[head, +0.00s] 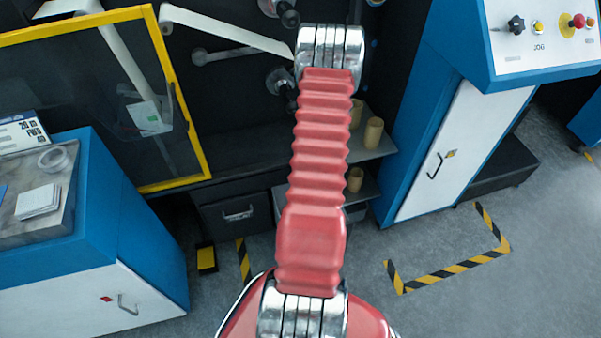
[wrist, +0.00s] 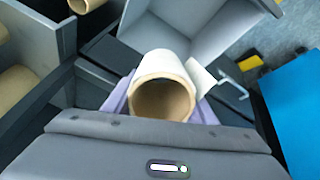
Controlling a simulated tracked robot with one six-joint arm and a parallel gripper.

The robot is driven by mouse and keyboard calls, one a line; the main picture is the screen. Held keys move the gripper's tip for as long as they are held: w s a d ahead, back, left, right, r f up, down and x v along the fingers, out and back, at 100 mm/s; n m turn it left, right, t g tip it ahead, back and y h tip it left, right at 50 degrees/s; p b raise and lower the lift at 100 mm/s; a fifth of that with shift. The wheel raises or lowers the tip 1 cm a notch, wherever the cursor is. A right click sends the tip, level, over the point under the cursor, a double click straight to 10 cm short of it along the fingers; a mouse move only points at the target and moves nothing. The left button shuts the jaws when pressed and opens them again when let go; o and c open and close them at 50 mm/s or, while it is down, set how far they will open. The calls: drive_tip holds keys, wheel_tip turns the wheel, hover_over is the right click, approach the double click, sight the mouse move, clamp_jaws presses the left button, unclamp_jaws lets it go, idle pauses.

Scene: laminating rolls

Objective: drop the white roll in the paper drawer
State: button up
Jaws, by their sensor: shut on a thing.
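In the wrist view, my gripper (wrist: 162,94) is shut on the white roll (wrist: 165,66). Its pale fingers lie along both sides of it. The open end with its tan core faces the camera, and a loose white flap hangs at its right side. A dark drawer front with a light handle (wrist: 234,82) is below and beyond the roll. In the head view, the dark paper drawer (head: 237,211) with a metal handle sits low in the machine. My arm hides my gripper and the roll there. I cannot tell how far the drawer is open.
Tan cores (head: 373,133) stand on shelves right of my arm. A yellow-framed door (head: 180,95) is at the left. A blue cabinet (head: 160,230) stands at left and a control cabinet (head: 455,140) at right. A grey open-topped box (wrist: 190,30) is beyond the roll.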

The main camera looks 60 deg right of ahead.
drive_tip(key=shift+f, duration=0.2)
idle(0.3)
drive_tip(key=shift+f, duration=2.85)
drive_tip(key=o, duration=1.2)
drive_tip(key=shift+o, duration=0.2)
drive_tip(key=shift+r, duration=0.1)
drive_tip(key=shift+v, duration=6.75)
drive_tip(key=shift+s, duration=0.15)
